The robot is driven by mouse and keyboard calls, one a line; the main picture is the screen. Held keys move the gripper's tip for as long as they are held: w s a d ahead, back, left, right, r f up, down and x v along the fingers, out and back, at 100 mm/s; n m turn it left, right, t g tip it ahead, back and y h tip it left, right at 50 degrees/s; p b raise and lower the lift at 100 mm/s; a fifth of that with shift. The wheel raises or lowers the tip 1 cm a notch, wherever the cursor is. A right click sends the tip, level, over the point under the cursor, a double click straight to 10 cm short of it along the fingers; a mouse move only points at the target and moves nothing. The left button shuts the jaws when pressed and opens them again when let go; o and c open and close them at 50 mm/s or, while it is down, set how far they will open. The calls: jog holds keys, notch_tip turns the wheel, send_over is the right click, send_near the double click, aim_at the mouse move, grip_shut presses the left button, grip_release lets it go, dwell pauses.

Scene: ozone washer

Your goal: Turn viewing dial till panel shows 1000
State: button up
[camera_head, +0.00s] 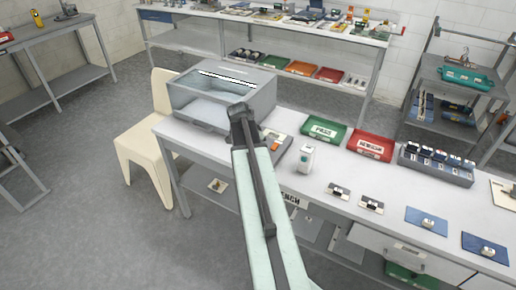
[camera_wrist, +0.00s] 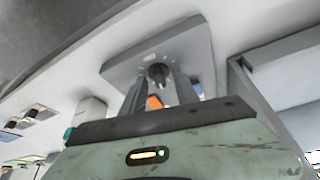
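The viewing dial (camera_wrist: 158,74) is a dark round knob on a grey panel (camera_wrist: 122,68) in the wrist view. My gripper (camera_wrist: 157,84) is in front of it, with its two fingers apart, one at each side of the dial. I cannot tell whether they touch it. A small orange piece (camera_wrist: 153,102) shows between the fingers. In the head view my gripper (camera_head: 240,110) is over the bench at the front right of a grey box with a clear window (camera_head: 222,98). My arm hides part of the panel area there. No panel reading can be made out.
The bench (camera_head: 325,178) also holds a white bottle (camera_head: 306,158), a green tray (camera_head: 325,130), a red tray (camera_head: 370,145) and several small parts to the right. A cream chair (camera_head: 147,145) stands left of the bench. Shelving stands behind.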

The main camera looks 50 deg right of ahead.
jog(key=p+v, duration=0.7)
jog(key=v, duration=0.1)
jog(key=shift+f, duration=0.1)
jog(key=w+a+n+t+y, duration=0.1)
jog(key=w+a+n, duration=0.3)
jog(key=a, duration=0.8)
jog(key=w+a+n+t, duration=0.1)
jog(key=w+a, duration=0.4)
jog(key=a, duration=0.8)
jog(key=s+a+f+n+g+y, duration=0.1)
jog(key=s+a+n, duration=0.2)
jog(key=a+n, duration=0.3)
jog(key=s+a+n+g+y, duration=0.1)
jog(key=s+a+n+y, duration=0.1)
jog(key=a+n, duration=0.4)
jog(key=s+a, duration=0.1)
jog(key=a, duration=0.4)
jog(key=shift+s+a+f+n, duration=0.3)
jog(key=shift+s+f+n, duration=0.05)
jog(key=shift+n, duration=0.05)
